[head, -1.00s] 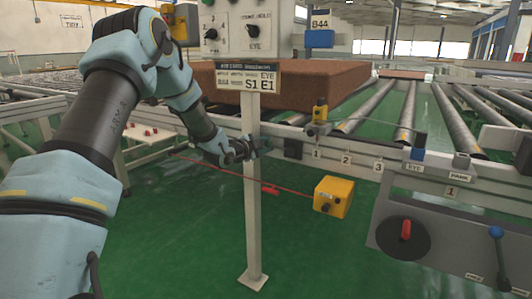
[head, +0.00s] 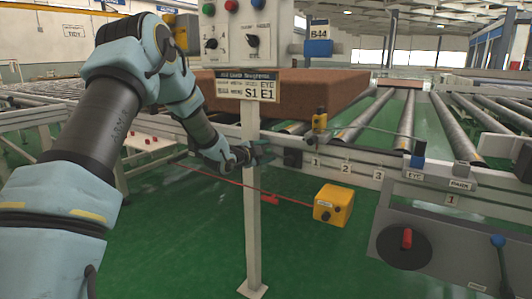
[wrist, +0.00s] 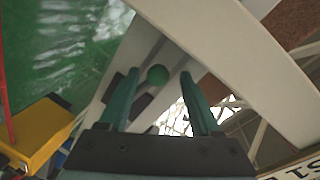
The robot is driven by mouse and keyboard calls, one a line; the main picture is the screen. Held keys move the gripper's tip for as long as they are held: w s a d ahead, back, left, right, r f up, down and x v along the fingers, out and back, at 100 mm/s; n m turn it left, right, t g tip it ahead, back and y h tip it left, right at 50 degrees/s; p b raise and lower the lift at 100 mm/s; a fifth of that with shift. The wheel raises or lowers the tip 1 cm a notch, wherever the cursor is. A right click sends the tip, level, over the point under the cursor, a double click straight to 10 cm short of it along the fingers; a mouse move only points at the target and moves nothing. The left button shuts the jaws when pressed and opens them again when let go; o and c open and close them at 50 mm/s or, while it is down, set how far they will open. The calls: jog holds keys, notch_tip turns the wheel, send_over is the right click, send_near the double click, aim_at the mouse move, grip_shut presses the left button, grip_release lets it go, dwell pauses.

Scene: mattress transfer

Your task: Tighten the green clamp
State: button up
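A small round green knob (wrist: 157,75), which looks like the green clamp's, shows in the wrist view against pale metal. My gripper (wrist: 158,88) has two dark green fingers standing apart, one on each side of the knob in the picture. I cannot tell whether they touch it or how far beyond the tips it lies. In the head view my gripper (head: 254,154) is beside the white post, near the conveyor's front rail. The clamp is too small or hidden to make out there.
The white post (head: 252,220) carries a sign (head: 248,84) and control box above my gripper. A brown mattress (head: 325,90) lies on the rollers behind. A yellow box (head: 333,205) hangs on a red cord at right. Green floor is open below.

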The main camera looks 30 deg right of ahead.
jog(key=shift+a+f, duration=0.1)
jog(key=v, duration=1)
jog(key=shift+s+a, duration=0.2)
jog(key=shift+a, duration=0.05)
jog(key=s+a+f+n+y, duration=0.2)
jog(key=a+n+y, duration=0.4)
jog(key=a, duration=0.6)
jog(key=s+a+f+n+y, duration=0.1)
jog(key=a+n+y, duration=0.5)
jog(key=a, duration=0.7)
jog(key=s+a+f+n+g+y, duration=0.1)
jog(key=s+a+n+g, duration=0.2)
jog(key=s+a+n, duration=0.4)
jog(key=s+a+n+g+y, duration=0.1)
jog(key=s+a+n+g, duration=0.25)
jog(key=s, duration=0.65)
notch_tip(320, 180, up, 24)
jog(key=s+a+p, duration=0.1)
jog(key=p, duration=2.3)
jog(key=shift+p, duration=0.3)
